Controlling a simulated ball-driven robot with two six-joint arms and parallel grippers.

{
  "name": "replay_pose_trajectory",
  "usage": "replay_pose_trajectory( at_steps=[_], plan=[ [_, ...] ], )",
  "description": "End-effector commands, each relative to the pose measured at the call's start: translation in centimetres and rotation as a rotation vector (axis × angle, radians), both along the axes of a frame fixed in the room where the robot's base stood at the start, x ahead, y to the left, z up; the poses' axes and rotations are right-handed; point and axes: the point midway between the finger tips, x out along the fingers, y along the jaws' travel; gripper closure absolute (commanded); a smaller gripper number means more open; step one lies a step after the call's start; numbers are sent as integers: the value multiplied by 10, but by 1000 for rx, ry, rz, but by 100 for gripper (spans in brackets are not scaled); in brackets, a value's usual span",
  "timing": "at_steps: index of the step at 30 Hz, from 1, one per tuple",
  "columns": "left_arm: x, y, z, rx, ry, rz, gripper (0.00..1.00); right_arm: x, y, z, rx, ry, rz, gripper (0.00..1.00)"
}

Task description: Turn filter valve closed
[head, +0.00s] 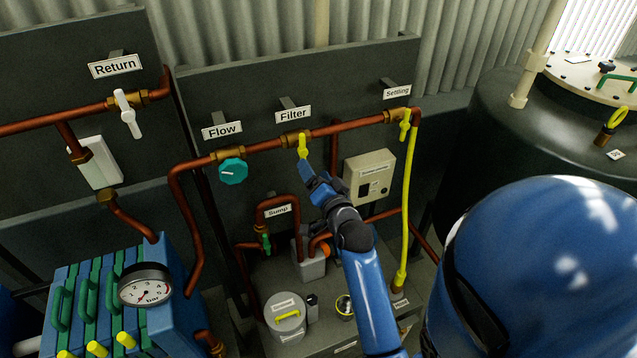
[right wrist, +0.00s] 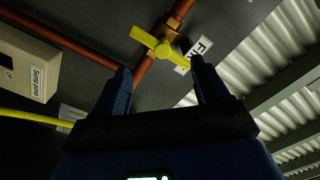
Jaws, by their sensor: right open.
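The filter valve has a yellow handle (head: 303,146) on a copper pipe, below the "Filter" sign (head: 293,114). In the right wrist view the yellow handle (right wrist: 158,46) lies crosswise to the pipe (right wrist: 147,72). In the head view it points down. My right gripper (head: 306,166) is just below the handle. In the right wrist view its two fingers (right wrist: 160,74) are open and spread, with the handle beyond their tips and nothing held between them. Whether a fingertip touches the handle is unclear. My left gripper is not in view.
The teal flow valve knob (head: 232,171) is to the left. The settling valve's yellow handle (head: 405,124) and a yellow hose (head: 409,205) are to the right. A beige box (head: 370,176) sits close right of my gripper. The sump pipes (head: 279,202) are below left.

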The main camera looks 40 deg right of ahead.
Motion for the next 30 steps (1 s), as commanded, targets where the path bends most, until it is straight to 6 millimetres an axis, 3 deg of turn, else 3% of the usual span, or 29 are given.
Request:
replay_pose_trajectory(
  at_steps=[7,26,30],
  plan=[
    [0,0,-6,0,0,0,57,-16,4,0,1,0,1,26],
    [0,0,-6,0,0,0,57,-16,4,0,-8,2,0,26],
    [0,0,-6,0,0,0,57,-18,0,12,-87,-35,-23,26]
  ],
)
